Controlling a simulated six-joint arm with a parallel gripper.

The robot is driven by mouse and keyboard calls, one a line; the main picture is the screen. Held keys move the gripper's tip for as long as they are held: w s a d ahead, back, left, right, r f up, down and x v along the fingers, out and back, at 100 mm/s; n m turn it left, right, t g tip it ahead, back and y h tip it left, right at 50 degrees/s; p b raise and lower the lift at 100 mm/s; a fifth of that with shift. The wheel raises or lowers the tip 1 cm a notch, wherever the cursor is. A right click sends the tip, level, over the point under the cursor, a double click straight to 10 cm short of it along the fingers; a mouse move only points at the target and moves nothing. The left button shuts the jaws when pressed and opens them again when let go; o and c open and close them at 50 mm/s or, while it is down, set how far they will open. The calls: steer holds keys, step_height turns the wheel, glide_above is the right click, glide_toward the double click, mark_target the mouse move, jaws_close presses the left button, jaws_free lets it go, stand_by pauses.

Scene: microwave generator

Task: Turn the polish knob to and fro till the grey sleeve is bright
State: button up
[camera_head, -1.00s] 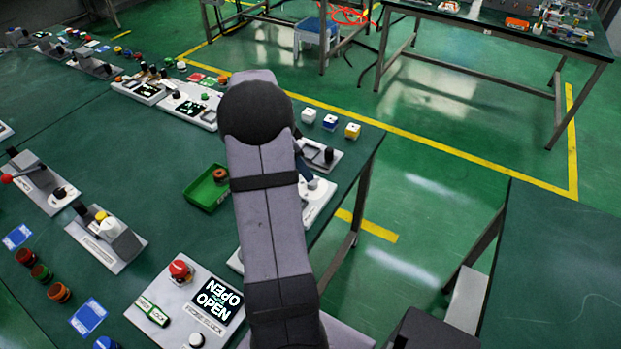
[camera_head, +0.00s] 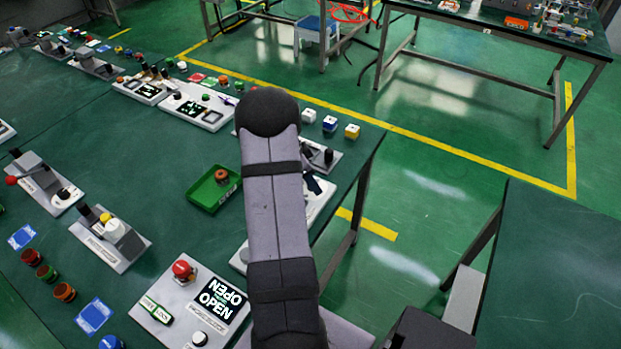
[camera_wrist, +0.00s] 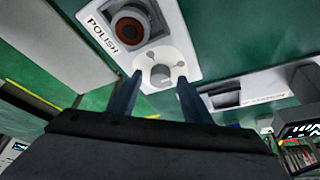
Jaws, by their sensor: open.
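In the wrist view, the polish station (camera_wrist: 182,32) is a white plate marked POLISH. A round dark socket with a reddish-brown ring inside (camera_wrist: 129,31) sits at its upper left. The pale grey polish knob (camera_wrist: 160,75) stands on a round dial lower on the plate. My gripper (camera_wrist: 159,76) is open, its two dark fingers on either side of the knob, with gaps visible; contact cannot be told. I cannot make out a grey sleeve. In the head view, my arm hides most of the station, and a strip of its white plate (camera_head: 318,205) shows beside the arm.
A green tray (camera_head: 204,196) with a brown-orange part lies left of my arm. A panel reading OPEN with a red button (camera_head: 183,268) is nearer. A small station with a black knob (camera_head: 325,157) and several cubes (camera_head: 330,123) stand beyond, near the table edge.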

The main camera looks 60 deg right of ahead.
steer(key=c, duration=1.1)
steer(key=shift+o, duration=0.2)
steer(key=shift+f+b, duration=0.1)
steer(key=shift+b, duration=0.35)
